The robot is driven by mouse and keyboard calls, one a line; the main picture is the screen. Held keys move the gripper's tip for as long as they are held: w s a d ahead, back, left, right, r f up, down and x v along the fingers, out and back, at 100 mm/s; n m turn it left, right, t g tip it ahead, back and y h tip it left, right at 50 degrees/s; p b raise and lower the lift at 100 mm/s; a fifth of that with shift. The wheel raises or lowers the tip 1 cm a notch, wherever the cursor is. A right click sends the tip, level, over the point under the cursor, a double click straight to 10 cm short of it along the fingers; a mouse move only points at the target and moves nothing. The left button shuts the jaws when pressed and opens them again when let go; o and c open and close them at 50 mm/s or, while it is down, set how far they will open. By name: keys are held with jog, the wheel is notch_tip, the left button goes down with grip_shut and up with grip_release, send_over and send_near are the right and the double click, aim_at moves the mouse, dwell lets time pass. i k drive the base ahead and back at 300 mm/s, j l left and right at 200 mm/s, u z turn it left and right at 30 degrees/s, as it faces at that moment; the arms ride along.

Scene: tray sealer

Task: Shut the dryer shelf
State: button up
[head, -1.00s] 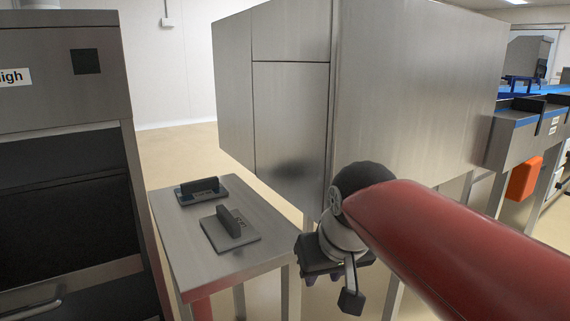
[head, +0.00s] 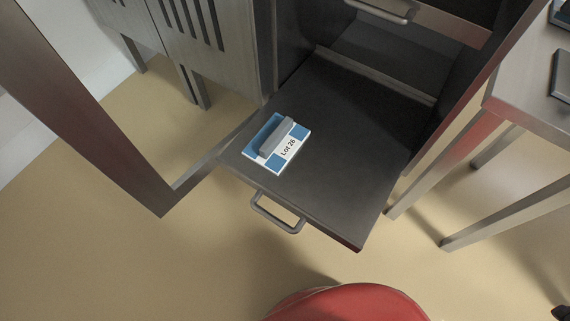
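The dryer shelf (head: 340,178) is a dark flat shelf pulled out of the dryer, low down in the head view. Its grey bar handle (head: 278,213) is on the front edge. A blue and white block labelled "Lot 26" (head: 277,143) with a grey grip lies on the shelf, near its front left. The dark dryer opening (head: 400,55) is behind the shelf. My gripper is not clearly in view; only a red part of my arm shows at the bottom, apart from the shelf.
Another handle (head: 385,10) shows above the shelf. A metal frame (head: 95,130) stands out at the left, its lower bar running towards the dryer. A steel table (head: 525,75) with legs is at the right. The floor (head: 150,270) in front is clear.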

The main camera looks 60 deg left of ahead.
aim_at(365, 123)
jog(key=u, duration=2.7)
jog(key=l+u, duration=0.25)
jog(key=l, duration=0.3)
jog(key=k+l+u, duration=0.1)
jog(key=l+u, duration=0.15)
jog(key=l, duration=0.35)
